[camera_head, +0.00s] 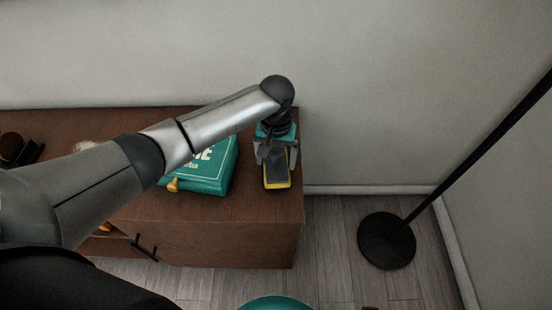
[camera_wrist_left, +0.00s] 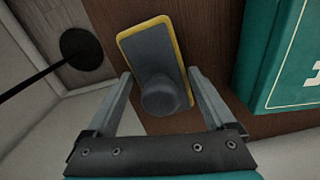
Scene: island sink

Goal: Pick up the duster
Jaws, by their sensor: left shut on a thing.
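The duster (camera_head: 277,178) is a dark grey block with a yellow rim and a rounded grey handle. It is at the right end of the brown wooden cabinet top. My left gripper (camera_head: 276,157) comes down over it from above, with a finger on each side, and is shut on it. In the left wrist view the duster (camera_wrist_left: 150,50) lies between the two grey fingers (camera_wrist_left: 159,80), with its handle toward the gripper's palm. I cannot tell whether it touches the cabinet top. My right gripper is not in view.
A teal box (camera_head: 215,172) with white lettering lies left of the duster; a small yellow thing (camera_head: 173,185) is at its front. The cabinet (camera_head: 240,205) stands against the wall. A black floor stand (camera_head: 386,240) with a slanted pole is on the floor to the right.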

